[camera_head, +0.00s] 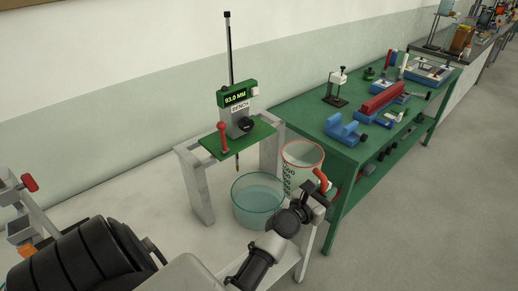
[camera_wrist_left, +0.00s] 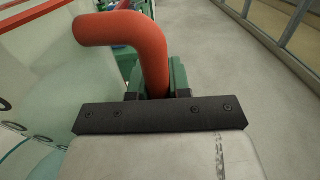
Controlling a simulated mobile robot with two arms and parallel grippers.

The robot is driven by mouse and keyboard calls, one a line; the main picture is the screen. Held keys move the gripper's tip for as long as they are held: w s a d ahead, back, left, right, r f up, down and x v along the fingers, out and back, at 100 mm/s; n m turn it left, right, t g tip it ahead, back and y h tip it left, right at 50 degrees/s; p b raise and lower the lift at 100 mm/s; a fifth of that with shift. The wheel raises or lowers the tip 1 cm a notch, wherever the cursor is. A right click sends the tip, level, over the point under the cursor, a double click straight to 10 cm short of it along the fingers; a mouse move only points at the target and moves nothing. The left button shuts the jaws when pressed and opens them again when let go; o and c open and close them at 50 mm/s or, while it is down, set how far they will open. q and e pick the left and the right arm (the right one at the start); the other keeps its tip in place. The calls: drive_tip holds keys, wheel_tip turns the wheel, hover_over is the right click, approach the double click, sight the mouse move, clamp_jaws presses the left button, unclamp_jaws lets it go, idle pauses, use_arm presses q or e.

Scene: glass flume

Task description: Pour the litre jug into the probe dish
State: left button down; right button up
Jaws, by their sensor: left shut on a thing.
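The litre jug (camera_head: 302,157) is a pale see-through vessel with a red rim, dark markings and a red handle. It stands nearly upright just right of the probe dish; I cannot tell whether its base touches the bench. My left gripper (camera_head: 320,189) is shut on the jug's red handle, which also shows in the left wrist view (camera_wrist_left: 150,45). The probe dish (camera_head: 258,204) is a round glass bowl holding bluish liquid, on the white bench. A thin probe tip hangs above its back edge. My right gripper is not in view.
A grey stand (camera_head: 196,190) with a green top carries a gauge (camera_head: 236,98) reading 93.0 MM, close behind the dish. A green table (camera_head: 340,150) with blue and red tools is right of the jug. The bench left of the stand has free room.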

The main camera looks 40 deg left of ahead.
use_arm(q)
drive_tip(key=w+a+f+n+y+b, duration=0.1)
drive_tip(key=w+f+n+y+b, duration=0.1)
drive_tip(key=w+f+y+b, duration=0.2)
drive_tip(key=w+f+b, duration=0.3)
drive_tip(key=w+f, duration=0.1)
drive_tip(key=f, duration=0.3)
drive_tip(key=shift+a, duration=0.2)
drive_tip(key=s+a+r+n+t+y+b, duration=0.2)
drive_tip(key=r+n+b, duration=0.4)
drive_tip(key=r, duration=0.5)
drive_tip(key=shift+s+n+t+y+b, duration=0.3)
drive_tip(key=shift+s+t+y+b, duration=0.3)
drive_tip(key=shift+t, duration=0.6)
